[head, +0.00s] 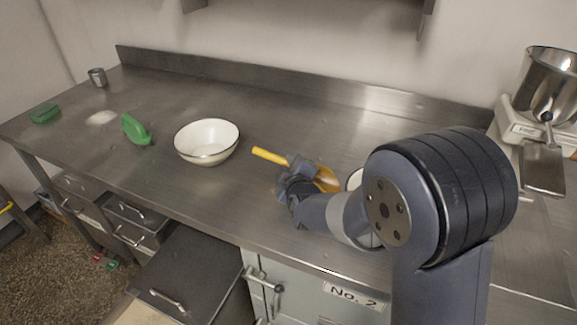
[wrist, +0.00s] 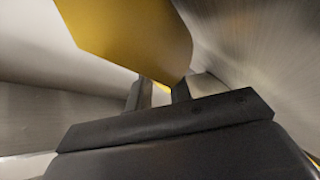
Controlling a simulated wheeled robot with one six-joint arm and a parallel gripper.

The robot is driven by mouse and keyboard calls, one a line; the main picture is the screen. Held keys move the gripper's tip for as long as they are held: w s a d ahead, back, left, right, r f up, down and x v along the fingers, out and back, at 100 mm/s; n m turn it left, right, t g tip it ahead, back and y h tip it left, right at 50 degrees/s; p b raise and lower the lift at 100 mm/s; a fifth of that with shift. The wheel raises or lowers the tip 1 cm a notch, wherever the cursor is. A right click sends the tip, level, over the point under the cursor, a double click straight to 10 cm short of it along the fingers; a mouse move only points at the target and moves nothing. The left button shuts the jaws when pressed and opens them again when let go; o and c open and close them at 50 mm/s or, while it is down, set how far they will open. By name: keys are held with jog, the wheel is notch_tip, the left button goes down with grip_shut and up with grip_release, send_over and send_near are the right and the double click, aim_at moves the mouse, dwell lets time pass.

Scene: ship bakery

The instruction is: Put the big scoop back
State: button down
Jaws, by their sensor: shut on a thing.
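A yellow scoop (head: 269,155) shows in the head view, above the steel counter and to the right of the white bowl. Its handle points left and its broader part (head: 327,180) is partly behind my gripper. My gripper (head: 296,170) is shut on the scoop. In the wrist view the yellow scoop (wrist: 140,40) fills the top, with the dark fingers (wrist: 160,92) of my gripper against its lower edge. I cannot tell whether the scoop touches the counter.
A white bowl (head: 207,142) stands on the counter (head: 250,210). A green scoop-like item (head: 136,130), a green block (head: 45,113) and a metal cup (head: 97,77) are at left. Another white-rimmed vessel (head: 354,179) is mostly hidden behind my arm. A scale with a metal hopper (head: 551,85) stands at right.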

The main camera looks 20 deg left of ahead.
jog(key=shift+f, duration=0.15)
jog(key=c, duration=1.2)
grip_release()
jog(key=b+v, duration=0.1)
jog(key=v, duration=1)
